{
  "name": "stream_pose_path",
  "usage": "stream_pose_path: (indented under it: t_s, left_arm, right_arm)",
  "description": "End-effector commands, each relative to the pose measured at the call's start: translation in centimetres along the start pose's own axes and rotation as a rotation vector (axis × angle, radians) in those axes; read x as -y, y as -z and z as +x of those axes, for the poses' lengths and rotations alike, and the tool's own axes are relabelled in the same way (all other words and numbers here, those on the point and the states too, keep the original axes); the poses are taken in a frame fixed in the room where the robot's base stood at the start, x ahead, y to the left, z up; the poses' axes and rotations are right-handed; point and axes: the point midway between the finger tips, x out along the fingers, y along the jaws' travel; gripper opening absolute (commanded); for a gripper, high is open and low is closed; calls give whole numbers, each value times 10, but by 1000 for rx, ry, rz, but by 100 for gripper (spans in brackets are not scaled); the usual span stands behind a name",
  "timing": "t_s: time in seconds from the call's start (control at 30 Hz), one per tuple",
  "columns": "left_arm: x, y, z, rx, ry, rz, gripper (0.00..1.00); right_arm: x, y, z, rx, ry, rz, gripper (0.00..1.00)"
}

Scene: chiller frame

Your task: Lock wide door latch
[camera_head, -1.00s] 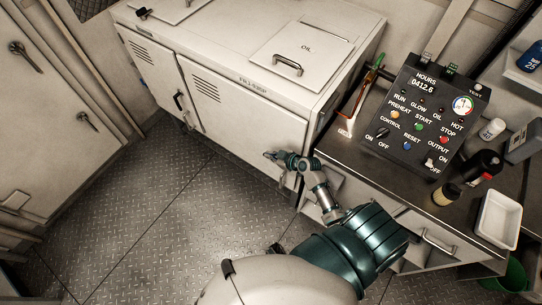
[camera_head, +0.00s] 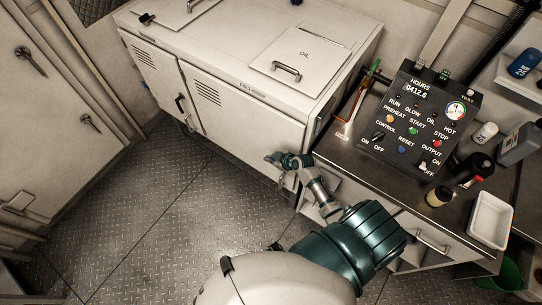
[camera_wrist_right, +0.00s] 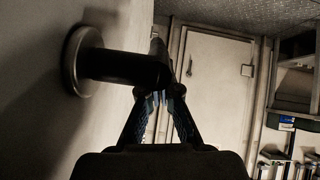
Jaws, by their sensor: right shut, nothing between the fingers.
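The wide door (camera_head: 235,115) of the pale cabinet is closed in the head view, with a black upright handle (camera_head: 181,104) at its left edge. My right gripper (camera_head: 272,158) is low in front of this door's right part, right of the handle. In the right wrist view, a dark post (camera_wrist_right: 125,68) on a round base (camera_wrist_right: 80,60) stands out from a pale surface. The fingers (camera_wrist_right: 163,95) are shut and empty, close to the post's outer end. I cannot tell whether they touch it. My left gripper is out of view.
A control panel (camera_head: 415,120) stands on the dark counter at the right, with bottles and a white tray (camera_head: 491,220). A large pale door (camera_head: 55,110) with handles is at the left. The tread-plate floor (camera_head: 150,215) before the cabinet is clear.

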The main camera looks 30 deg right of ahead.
Motion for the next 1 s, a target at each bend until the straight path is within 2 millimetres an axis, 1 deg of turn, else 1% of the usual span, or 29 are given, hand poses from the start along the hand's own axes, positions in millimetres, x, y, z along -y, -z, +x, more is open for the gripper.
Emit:
stream_pose_path:
  t_s: [0.03,0.2,0.4,0.63,1.0]
  left_arm:
    - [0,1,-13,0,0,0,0]
    - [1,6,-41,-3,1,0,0]
    - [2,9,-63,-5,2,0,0]
    - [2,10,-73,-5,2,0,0]
    - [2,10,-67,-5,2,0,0]
  right_arm:
    - [-2,4,-3,31,6,-5,0]
    - [-1,0,1,178,34,-12,0]
    - [1,-10,8,365,68,-20,0]
    - [4,-24,15,580,110,-29,0]
    - [9,-42,17,890,171,-43,0]
